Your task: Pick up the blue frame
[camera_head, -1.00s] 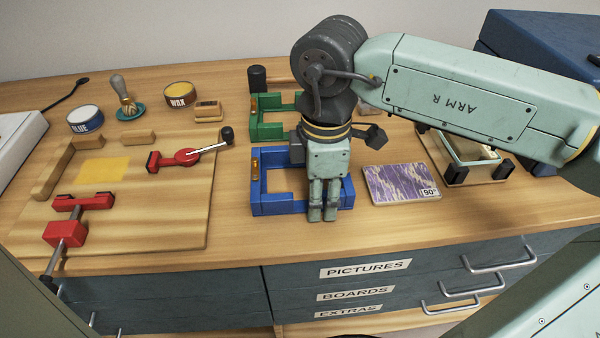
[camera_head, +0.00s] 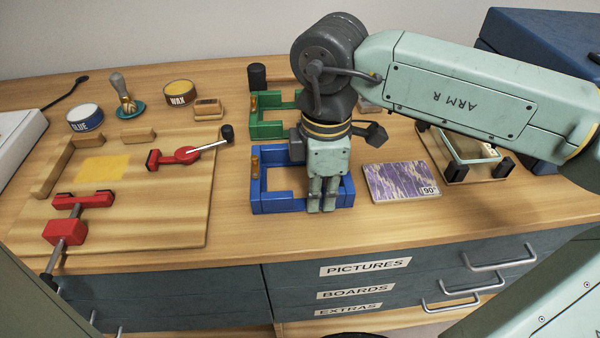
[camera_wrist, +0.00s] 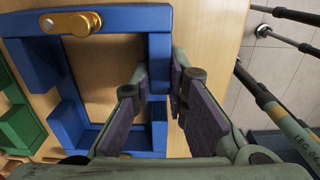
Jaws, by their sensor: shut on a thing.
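The blue frame (camera_head: 276,206) lies on the wooden bench top in the middle of the head view, with a brass knob on its left side. It also shows in the wrist view (camera_wrist: 120,20), where the brass knob is at the upper left. My gripper (camera_head: 322,207) points down over the frame's front right part. In the wrist view the two dark-padded fingers (camera_wrist: 171,105) stand on either side of one bar of the frame and are shut on it. The frame appears to rest on the bench; part of it is hidden behind my gripper.
A green frame (camera_head: 268,125) lies just behind the blue one. A purple patterned board (camera_head: 400,181) marked 90° lies to the right. A wooden board with red clamps (camera_head: 180,156) is at the left. Drawers (camera_head: 365,268) are below the bench's front edge.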

